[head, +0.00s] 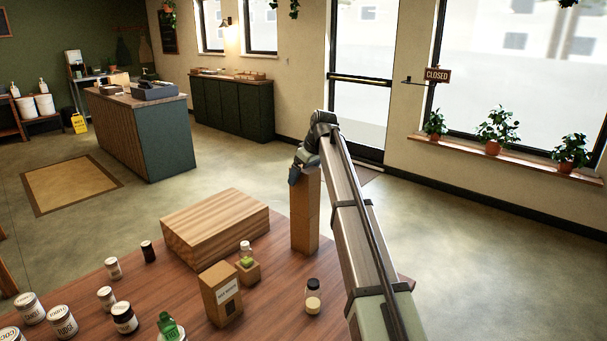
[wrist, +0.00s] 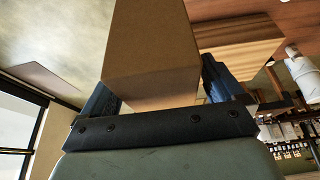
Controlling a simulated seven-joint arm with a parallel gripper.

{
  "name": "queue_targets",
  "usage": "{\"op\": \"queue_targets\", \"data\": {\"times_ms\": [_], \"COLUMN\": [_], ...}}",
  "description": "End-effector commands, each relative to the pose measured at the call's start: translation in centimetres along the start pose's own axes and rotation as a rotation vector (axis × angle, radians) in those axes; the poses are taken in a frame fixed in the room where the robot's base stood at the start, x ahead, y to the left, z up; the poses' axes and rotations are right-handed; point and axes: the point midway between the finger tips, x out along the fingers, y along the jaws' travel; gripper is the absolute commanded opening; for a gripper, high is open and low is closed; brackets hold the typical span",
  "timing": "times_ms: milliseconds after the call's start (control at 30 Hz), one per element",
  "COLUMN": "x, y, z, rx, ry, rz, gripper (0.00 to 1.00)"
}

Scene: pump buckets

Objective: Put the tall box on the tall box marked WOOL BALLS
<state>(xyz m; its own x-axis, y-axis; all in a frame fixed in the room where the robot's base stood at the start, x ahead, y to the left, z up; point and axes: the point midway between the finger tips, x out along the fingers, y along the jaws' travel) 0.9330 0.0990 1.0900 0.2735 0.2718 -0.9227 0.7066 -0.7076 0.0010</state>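A plain brown tall box (head: 305,215) is upright near the far edge of the wooden table. My gripper (head: 305,168) is at its top end, with the blue fingers on either side. In the wrist view the box (wrist: 150,50) fills the space between the fingers of my gripper (wrist: 158,95), and the gripper looks shut on it. I cannot tell whether its base touches the table. Another tall brown box (head: 221,293) with a white label stands upright nearer the front, left of the held box. The label is too small to read surely.
A striped wooden block (head: 215,225) lies left of the held box. A glass jar (head: 313,297) is right of the labelled box. Several jars, including a white-labelled one (head: 62,322), fill the table's left side.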

Motion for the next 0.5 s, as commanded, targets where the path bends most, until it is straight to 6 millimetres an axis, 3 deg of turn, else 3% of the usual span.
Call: {"op": "queue_targets", "data": {"times_ms": [333,500], "x": [-0.3,-2.1], "y": [0.0,0.0], "z": [-0.1,-0.1], "rx": [0.0,0.0], "ry": [0.0,0.001], "rz": [0.0,0.001], "gripper": [0.99,0.99]}}
